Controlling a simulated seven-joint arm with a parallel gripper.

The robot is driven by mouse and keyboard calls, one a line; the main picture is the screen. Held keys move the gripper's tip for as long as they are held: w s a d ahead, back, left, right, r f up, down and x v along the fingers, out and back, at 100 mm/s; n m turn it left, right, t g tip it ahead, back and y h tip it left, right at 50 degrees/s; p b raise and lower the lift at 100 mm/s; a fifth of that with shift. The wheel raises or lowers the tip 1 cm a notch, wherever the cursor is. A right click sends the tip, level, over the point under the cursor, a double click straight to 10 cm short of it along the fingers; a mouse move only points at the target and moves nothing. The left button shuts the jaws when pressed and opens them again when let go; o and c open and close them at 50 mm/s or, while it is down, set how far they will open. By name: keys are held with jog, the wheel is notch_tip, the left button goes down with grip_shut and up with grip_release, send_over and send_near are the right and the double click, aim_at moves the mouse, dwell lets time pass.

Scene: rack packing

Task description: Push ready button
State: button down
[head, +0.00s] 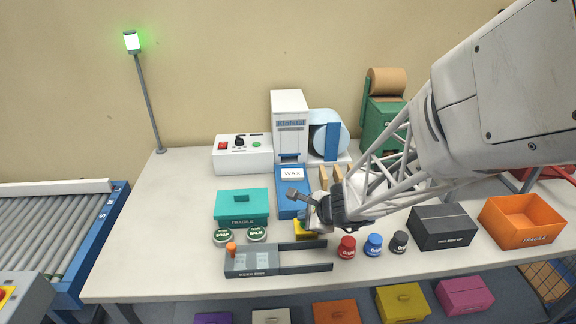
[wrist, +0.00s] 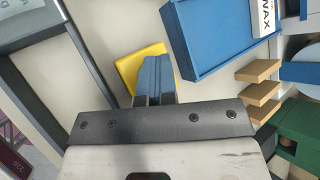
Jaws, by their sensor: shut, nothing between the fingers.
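A white control box (head: 243,163) stands at the back left of the table. It has a red switch (head: 222,146), a black knob and a round green button (head: 257,144); I cannot read any label marking one as the ready button. My gripper (head: 308,224) is low over the middle of the table, right of and in front of the control box. In the wrist view its fingers (wrist: 155,68) are together and empty. A yellow piece (wrist: 129,68) shows beside and behind them; I cannot tell if they touch it. The control box is outside the wrist view.
A blue tray (head: 287,206) with a WAX label and a label printer (head: 290,120) stand near the gripper. A teal box (head: 241,204), two green-lidded tins and a grey fixture (head: 250,262) lie left. A lamp (head: 132,42) glows green. Small jars and boxes stand right.

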jog(key=shift+r, duration=0.45)
jog(key=shift+r, duration=2.9)
jog(key=s+d+r+n+g+h, duration=0.1)
jog(key=s+d+r+n+h, duration=0.1)
jog(key=s+r+n, duration=0.2)
jog(key=s+d+r+n+g+h, duration=0.1)
jog(key=s+d+r+n+h, duration=0.1)
jog(key=s+n, duration=0.6)
jog(key=s+d+r+n+g+h, duration=0.2)
jog(key=s+d+r+n, duration=0.2)
jog(key=s, duration=0.8)
jog(key=shift+s+r+n, duration=0.3)
jog(key=shift+r+n, duration=0.55)
jog(key=shift+n, duration=0.35)
